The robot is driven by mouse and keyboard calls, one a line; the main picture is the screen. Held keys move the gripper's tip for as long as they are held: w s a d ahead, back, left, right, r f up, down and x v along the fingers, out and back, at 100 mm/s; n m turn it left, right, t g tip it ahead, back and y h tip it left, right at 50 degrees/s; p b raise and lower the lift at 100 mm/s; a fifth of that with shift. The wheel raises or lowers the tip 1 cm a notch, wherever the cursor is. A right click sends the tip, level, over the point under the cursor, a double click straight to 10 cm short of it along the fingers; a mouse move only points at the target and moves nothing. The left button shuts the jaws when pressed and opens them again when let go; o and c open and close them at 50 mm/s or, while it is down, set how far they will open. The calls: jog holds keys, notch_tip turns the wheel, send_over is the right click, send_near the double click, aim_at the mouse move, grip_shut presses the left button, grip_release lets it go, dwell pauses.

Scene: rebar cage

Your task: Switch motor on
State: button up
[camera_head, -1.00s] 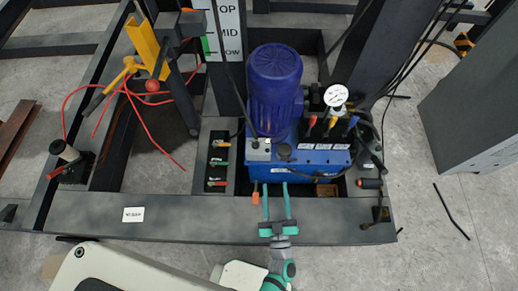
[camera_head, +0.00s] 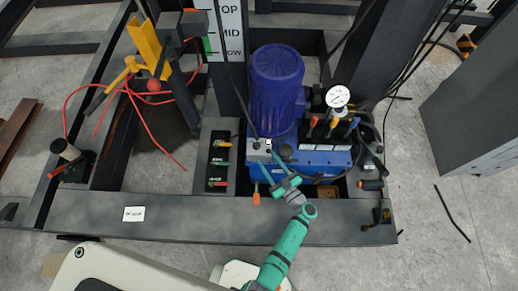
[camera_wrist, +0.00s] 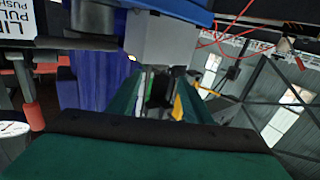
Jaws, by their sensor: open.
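The blue motor (camera_head: 277,85) stands upright on the blue hydraulic power unit (camera_head: 325,158). A small grey switch box (camera_head: 256,155) sits at the motor's lower front. My gripper (camera_head: 275,163) is open, with its green fingers reaching up to the box from the front right. In the wrist view the grey box (camera_wrist: 165,42) is just beyond and above the parted fingers (camera_wrist: 158,98). Nothing is held between them. I cannot tell whether a finger touches the box. The box's switch is too small or hidden to make out.
A pressure gauge (camera_head: 337,96) and several coloured valve levers (camera_head: 332,126) stand close right of the motor. A panel of red and green handled levers (camera_head: 218,162) is to the left. The dark steel frame beam (camera_head: 180,217) runs across the front. An orange-ended handle (camera_head: 256,197) hangs below the box.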

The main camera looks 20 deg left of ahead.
aim_at(258, 148)
jog(key=x, duration=0.7)
jog(key=c, duration=1.1)
